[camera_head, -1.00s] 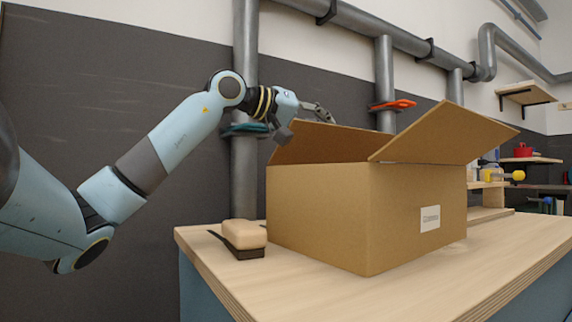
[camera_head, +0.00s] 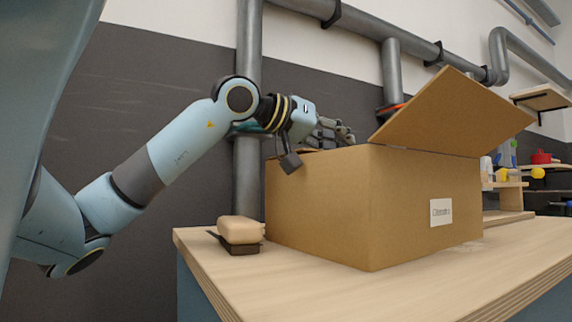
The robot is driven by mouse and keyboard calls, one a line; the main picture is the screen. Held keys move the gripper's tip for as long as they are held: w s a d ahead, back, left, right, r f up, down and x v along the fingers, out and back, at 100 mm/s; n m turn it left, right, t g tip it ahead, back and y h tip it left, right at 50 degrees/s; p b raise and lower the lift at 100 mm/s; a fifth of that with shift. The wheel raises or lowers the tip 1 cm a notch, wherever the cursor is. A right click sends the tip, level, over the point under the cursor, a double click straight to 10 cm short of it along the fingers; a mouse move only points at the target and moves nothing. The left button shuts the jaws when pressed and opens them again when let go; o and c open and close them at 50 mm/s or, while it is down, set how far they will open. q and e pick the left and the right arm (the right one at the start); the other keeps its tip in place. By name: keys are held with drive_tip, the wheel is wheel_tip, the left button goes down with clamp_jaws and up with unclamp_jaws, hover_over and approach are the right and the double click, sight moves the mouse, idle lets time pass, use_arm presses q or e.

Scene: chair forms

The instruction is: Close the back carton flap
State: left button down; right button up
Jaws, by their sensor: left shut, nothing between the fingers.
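An open brown cardboard carton (camera_head: 320,205) stands on the wooden bench, with a white label on its right-hand face. One flap (camera_head: 455,112) rises up and outward on the right side. The back flap (camera_head: 308,150) shows only as a thin sliver at the top edge of the far left side, low and mostly hidden by my left gripper and the carton wall. My left gripper (camera_head: 343,131) is shut and empty, just above the carton's rim at the back. Whether it touches the flap cannot be told. My right gripper is not in view.
A brush (camera_head: 240,231) with a pale wooden body lies on the bench (camera_head: 470,265) left of the carton. Grey pipes run along the wall behind. The bench front is clear.

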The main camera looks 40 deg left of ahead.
use_arm(q)
drive_tip(key=shift+d+f, duration=0.1)
drive_tip(key=shift+f, duration=0.15)
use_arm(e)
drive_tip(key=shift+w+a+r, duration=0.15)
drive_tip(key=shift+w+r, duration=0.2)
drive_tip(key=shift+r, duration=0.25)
